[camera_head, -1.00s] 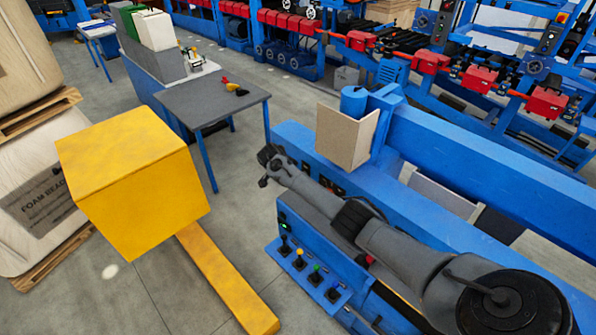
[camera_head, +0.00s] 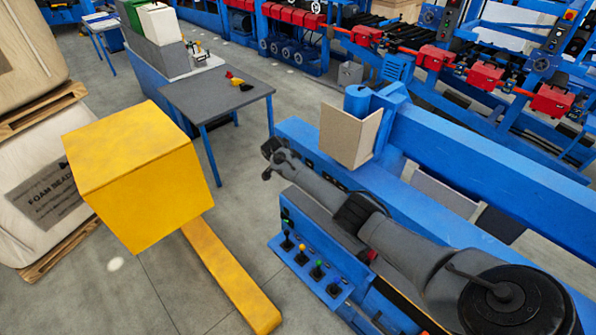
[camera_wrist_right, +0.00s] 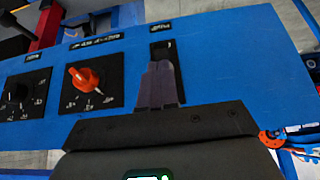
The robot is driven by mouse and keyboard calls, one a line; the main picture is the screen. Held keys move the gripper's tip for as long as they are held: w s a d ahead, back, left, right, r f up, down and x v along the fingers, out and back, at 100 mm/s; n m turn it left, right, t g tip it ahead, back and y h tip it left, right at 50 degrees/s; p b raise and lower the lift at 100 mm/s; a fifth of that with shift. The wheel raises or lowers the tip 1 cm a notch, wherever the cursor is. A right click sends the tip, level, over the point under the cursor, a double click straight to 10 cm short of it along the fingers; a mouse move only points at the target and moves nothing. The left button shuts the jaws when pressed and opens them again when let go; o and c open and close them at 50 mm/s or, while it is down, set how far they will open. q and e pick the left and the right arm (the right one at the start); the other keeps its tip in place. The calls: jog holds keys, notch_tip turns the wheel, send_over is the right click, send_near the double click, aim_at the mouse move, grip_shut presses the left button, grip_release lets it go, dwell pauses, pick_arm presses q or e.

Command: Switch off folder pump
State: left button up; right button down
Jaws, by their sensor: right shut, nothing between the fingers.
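In the right wrist view a blue panel (camera_wrist_right: 225,60) carries a row of controls. A black switch plate (camera_wrist_right: 163,47) with a small label above it is at the right of the row. My right gripper (camera_wrist_right: 161,70) is shut and empty, its fingertips in front of this plate and hiding its lower part. I cannot tell whether they touch it. An orange rotary knob (camera_wrist_right: 86,79) on a black dial plate is left of the fingers. The labels are too blurred to read. In the head view my right gripper (camera_head: 268,172) is at the machine's far-left end. My left gripper is not in view.
A control box with several small levers (camera_head: 310,268) sits low on the near side of the blue machine (camera_head: 470,170). A yellow block (camera_head: 140,175) and a grey table (camera_head: 215,95) stand to the left. A beige board (camera_head: 350,135) stands behind my arm.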

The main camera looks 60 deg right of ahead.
jog(key=p+v, duration=0.2)
jog(key=v, duration=1.1)
jog(key=shift+r, duration=0.55)
jog(key=shift+s+d, duration=0.1)
jog(key=shift+d, duration=0.05)
